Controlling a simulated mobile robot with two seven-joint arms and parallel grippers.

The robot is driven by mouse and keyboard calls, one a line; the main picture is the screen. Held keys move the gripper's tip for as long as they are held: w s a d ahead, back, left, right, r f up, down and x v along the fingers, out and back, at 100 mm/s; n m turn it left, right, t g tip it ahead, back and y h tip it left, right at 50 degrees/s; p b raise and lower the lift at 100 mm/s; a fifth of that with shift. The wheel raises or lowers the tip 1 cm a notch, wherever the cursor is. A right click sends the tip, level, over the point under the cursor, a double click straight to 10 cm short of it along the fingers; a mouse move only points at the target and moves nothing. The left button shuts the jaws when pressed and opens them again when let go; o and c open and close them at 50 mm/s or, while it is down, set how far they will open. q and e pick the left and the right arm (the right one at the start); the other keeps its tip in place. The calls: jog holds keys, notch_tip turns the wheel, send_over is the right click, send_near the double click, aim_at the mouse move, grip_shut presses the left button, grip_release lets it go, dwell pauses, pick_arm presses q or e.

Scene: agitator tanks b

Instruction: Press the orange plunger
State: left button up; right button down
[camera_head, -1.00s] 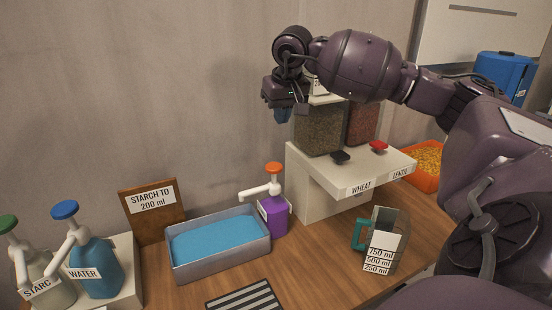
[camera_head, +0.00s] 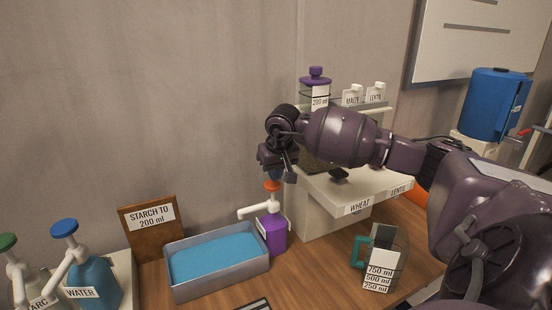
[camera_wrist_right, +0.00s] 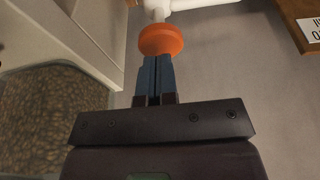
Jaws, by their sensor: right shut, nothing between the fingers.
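The orange plunger (camera_head: 272,186) tops a white pump on a purple bottle (camera_head: 271,233), beside the grey tray of blue liquid. In the right wrist view the orange plunger (camera_wrist_right: 161,40) is a round cap just beyond the fingertips. My right gripper (camera_head: 275,174) points down directly above the plunger, its blue fingers shut and empty. In the right wrist view the closed fingertips (camera_wrist_right: 157,60) overlap the cap's near edge; I cannot tell whether they touch it. My left gripper is not in view.
The grey tray (camera_head: 218,285) stands left of the bottle. The white dispenser shelf (camera_head: 345,200) is close on the right, and a measuring jug (camera_head: 380,262) stands in front of it. Blue-capped (camera_head: 92,283) and green-capped pump bottles stand far left.

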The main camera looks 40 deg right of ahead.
aim_at(276, 187)
jog(key=shift+f, duration=0.65)
jog(key=shift+f+b, duration=0.4)
jog(key=shift+f, duration=0.1)
notch_tip(276, 187, down, 4)
jog(key=shift+r+b, duration=0.1)
jog(key=shift+b, duration=1.15)
jog(key=shift+r, duration=0.1)
